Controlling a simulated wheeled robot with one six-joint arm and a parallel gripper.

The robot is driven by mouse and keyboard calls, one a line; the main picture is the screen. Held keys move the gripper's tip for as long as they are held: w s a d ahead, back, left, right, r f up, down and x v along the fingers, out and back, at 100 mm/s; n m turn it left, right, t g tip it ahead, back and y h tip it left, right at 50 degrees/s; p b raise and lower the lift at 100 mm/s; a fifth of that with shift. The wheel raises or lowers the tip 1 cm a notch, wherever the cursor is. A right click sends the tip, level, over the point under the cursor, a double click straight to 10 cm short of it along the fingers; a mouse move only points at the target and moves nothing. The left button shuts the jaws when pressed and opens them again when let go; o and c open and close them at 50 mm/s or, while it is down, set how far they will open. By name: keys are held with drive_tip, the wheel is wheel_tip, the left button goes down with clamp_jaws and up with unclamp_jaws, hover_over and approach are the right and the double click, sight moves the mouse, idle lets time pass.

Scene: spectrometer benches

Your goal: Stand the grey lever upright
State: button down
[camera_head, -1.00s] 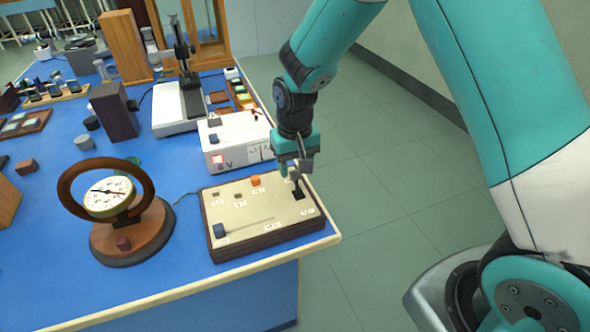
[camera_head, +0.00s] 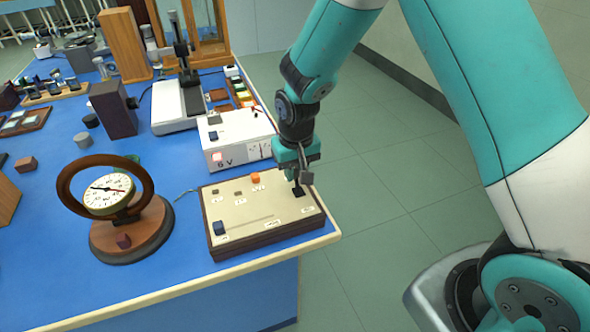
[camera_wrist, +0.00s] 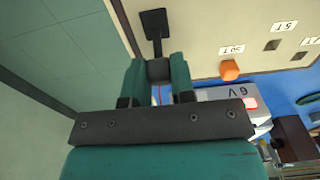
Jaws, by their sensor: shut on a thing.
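The grey lever (camera_wrist: 158,70) rises on a dark stem from a black base (camera_wrist: 154,22) on a cream-topped control panel (camera_wrist: 185,25). Its grey end sits between the two fingers of my gripper (camera_wrist: 160,82), which is shut on it. In the head view, my gripper (camera_head: 300,178) is over the right end of the panel (camera_head: 245,200), just above the black base (camera_head: 298,191). The fingers hide much of the lever there, so its exact tilt is hard to tell.
A round dial on a wooden base (camera_head: 130,240) stands to the left. The bench edge (camera_head: 320,240) is close by.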

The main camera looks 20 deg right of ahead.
drive_tip(key=s+t+b, duration=0.1)
drive_tip(key=b, duration=0.1)
drive_tip(key=s+t+b, duration=0.1)
drive_tip(key=t+b, duration=0.1)
drive_tip(key=shift+f, duration=0.25)
drive_tip(key=shift+s+r+t+b, duration=0.25)
drive_tip(key=shift+t+b, duration=0.55)
drive_tip(key=shift+b, duration=0.25)
drive_tip(key=shift+s+r, duration=0.1)
drive_tip(key=shift+r, duration=0.05)
drive_tip(key=c, duration=1)
unclamp_jaws()
drive_tip(key=shift+o, duration=0.2)
drive_tip(key=shift+r, duration=0.1)
drive_tip(key=p+v, duration=0.1)
drive_tip(key=v, duration=1.6)
drive_tip(key=shift+s, duration=0.35)
